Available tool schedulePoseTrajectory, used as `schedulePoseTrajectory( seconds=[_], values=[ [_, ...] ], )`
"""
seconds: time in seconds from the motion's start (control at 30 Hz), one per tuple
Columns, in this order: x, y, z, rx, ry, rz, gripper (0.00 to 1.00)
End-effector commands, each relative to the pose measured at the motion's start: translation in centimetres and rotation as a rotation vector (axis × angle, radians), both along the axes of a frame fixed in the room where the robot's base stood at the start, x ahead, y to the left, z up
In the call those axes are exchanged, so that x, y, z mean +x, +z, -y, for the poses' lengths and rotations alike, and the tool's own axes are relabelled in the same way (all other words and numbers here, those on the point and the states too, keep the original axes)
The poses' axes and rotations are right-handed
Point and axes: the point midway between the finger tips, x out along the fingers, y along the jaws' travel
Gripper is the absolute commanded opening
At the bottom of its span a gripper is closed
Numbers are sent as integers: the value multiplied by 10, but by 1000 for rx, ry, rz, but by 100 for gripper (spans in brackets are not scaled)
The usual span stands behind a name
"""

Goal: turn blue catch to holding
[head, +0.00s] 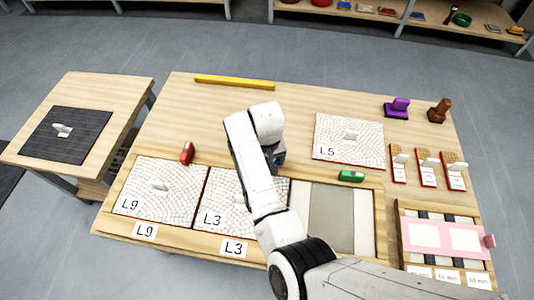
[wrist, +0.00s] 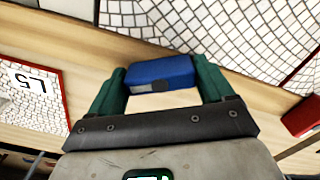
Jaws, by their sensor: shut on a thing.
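The blue catch (wrist: 160,73) is a small blue block with a grey patch on its near face, seen in the wrist view at the edge of a white mosaic panel. My gripper (wrist: 161,68) has its green fingers on either side of it and is shut on it. In the head view my arm hides the catch and most of the gripper. The panel L3 (head: 222,187) lies in the frame under my arm. Whether the catch overlaps the panel's edge I cannot tell.
Panel L9 (head: 160,187) lies left of L3, with a red catch (head: 187,153) behind it. A green catch (head: 350,176) sits behind the grey bay (head: 330,215). Panel L5 (head: 349,140) lies at the back right. A yellow bar (head: 235,82) lies at the back.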

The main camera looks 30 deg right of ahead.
Motion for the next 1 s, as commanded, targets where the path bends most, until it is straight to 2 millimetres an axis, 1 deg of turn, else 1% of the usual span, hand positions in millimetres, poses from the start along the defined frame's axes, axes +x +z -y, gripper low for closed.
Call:
schedulePoseTrajectory(
  seconds=[0.03, 0.7, 1.0],
  values=[
    [-1, 6, 2, -2, 42, -4, 51],
    [0, 3, 1, 0, 676, -2, 51],
    [1, 2, 0, 1, 910, 0, 51]
  ],
)
